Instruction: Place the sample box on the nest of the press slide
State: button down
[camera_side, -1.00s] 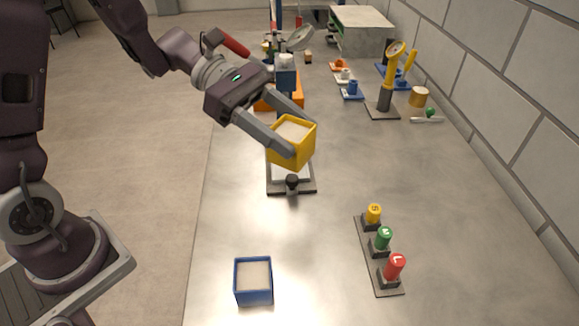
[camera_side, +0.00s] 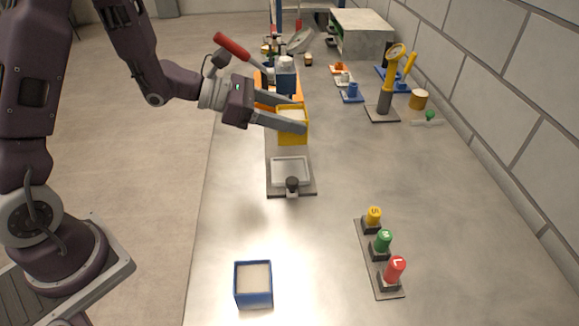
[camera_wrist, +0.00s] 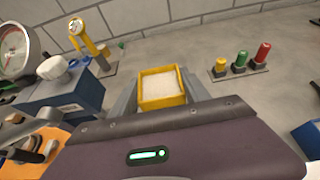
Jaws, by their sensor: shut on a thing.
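The yellow sample box (camera_side: 292,135), filled with pale sand, is between the fingers of my gripper (camera_side: 300,117), which is shut on it. In the wrist view the box (camera_wrist: 161,88) sits level between both fingers. The press slide (camera_side: 306,189) is a dark plate with a black knob, out in front of the press. Its nest (camera_side: 290,171) is a white shallow tray and looks empty. The box appears beyond the nest, on the press side; its height above the slide is hard to tell. The press (camera_side: 287,76) has a blue head and orange body, partly hidden by my gripper.
A blue sand-filled box (camera_side: 253,284) stands at the near left. A rack of yellow, green and red plugs (camera_side: 380,250) is at the near right. A yellow-and-grey stand (camera_side: 384,95) is right of the press. The table between is clear.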

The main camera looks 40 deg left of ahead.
notch_tip(320, 180, down, 9)
jog(key=shift+f, duration=0.2)
jog(key=c, duration=0.5)
grip_release()
jog(key=shift+f, duration=0.1)
jog(key=s+a+r, duration=0.2)
jog(key=r, duration=0.1)
jog(key=shift+a, duration=0.1)
jog(key=shift+r, duration=2.75)
